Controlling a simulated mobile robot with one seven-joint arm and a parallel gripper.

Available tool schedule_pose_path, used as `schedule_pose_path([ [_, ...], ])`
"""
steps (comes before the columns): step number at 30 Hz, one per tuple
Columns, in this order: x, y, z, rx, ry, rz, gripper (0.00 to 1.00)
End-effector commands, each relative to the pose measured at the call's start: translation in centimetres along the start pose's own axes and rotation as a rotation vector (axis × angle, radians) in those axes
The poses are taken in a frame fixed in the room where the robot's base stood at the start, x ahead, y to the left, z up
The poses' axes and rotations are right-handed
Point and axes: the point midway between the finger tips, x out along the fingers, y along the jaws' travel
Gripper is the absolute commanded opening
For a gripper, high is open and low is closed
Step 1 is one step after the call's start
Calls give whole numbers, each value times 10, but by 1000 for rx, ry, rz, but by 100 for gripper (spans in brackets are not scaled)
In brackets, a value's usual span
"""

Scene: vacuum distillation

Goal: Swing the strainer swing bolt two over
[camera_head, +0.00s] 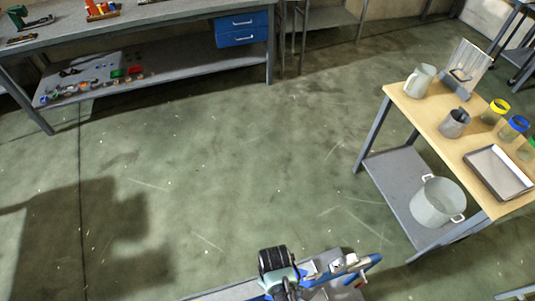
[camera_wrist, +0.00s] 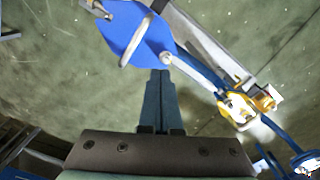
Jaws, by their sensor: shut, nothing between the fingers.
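In the wrist view my gripper (camera_wrist: 159,74) is shut and empty, its dark fingers together. The fingertips show just below the lower edge of the strainer's round blue lid (camera_wrist: 123,24), which carries a metal loop handle (camera_wrist: 136,43). One metal bolt (camera_wrist: 98,8) shows at the lid's upper left. A small metal bolt end (camera_wrist: 166,58) shows at its lower right edge, close to my fingertips; contact cannot be told. Which bolt is number two cannot be told. In the head view the blue and metal assembly (camera_head: 345,268) is at bottom centre, partly hidden by my arm.
A yellow valve-like fitting (camera_wrist: 238,106) and blue pipework lie right of my fingers in the wrist view. In the head view a wooden-topped cart (camera_head: 453,135) with cups, jars and a pot (camera_head: 436,203) stands right, a workbench (camera_head: 150,18) back left. The floor between is clear.

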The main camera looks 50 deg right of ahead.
Motion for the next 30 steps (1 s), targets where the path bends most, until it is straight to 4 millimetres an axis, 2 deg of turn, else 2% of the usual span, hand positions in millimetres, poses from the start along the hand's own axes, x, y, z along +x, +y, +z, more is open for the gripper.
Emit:
schedule_pose_path([
  [1, -8, -1, 0, 0, 0, 0, 0],
  [3, -12, -1, 0, 0, 0, 0, 0],
  [11, -12, -1, -1, 0, 0, 0, 0],
  [14, -13, 0, -4, -1, 8, 5, 14],
  [17, -26, 11, -33, -5, 74, 48, 32],
  [18, -38, 18, -54, -7, 126, 79, 40],
  [19, -49, 23, -74, -9, 175, 106, 42],
  [20, -64, 29, -96, -11, 232, 136, 42],
  [21, -88, 35, -128, -13, 321, 177, 42],
  [23, -134, 39, -178, -17, 474, 237, 42],
  [24, -169, 38, -208, -18, 583, 270, 42],
  [26, -226, 30, -248, -20, 750, 309, 42],
  [27, -266, 22, -270, -21, 862, 327, 42],
  [29, -329, 4, -295, -21, 1035, 342, 42],
  [30, -371, -10, -306, -22, 1152, 345, 42],
])
